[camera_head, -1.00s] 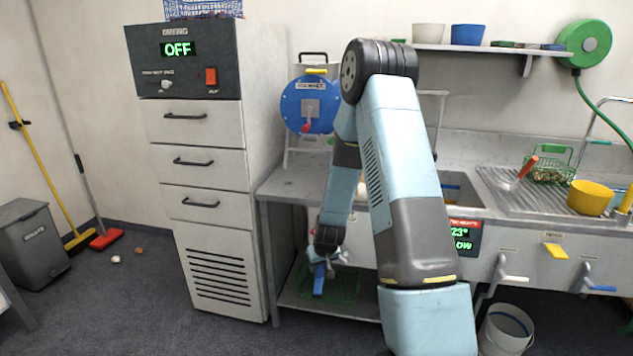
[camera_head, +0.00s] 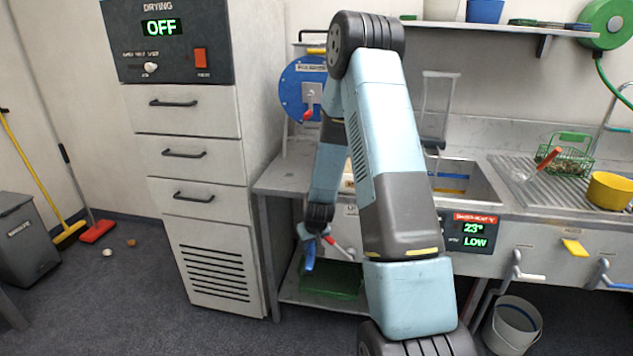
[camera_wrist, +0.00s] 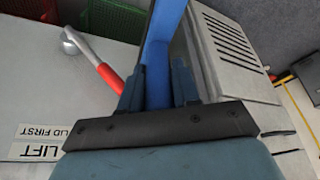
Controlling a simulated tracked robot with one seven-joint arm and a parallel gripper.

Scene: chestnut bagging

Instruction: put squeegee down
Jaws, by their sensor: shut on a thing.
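My gripper (camera_head: 314,236) hangs low in front of the sink unit, left of its middle. It is shut on the blue squeegee (camera_head: 309,257), of which a blue length points downward in the head view. In the wrist view the squeegee (camera_wrist: 166,35) is a blue bar between the two dark fingers of my gripper (camera_wrist: 158,85), reaching to the top edge of the picture. The rest of the squeegee is out of that view or hidden by the fingers.
A red-handled lever (camera_wrist: 92,60) is just left of my gripper in the wrist view. The drying cabinet (camera_head: 215,255) stands close on the left. A green crate (camera_head: 322,278) is on the low shelf below. A white bucket (camera_head: 515,325) stands right. Floor in front of the cabinet is clear.

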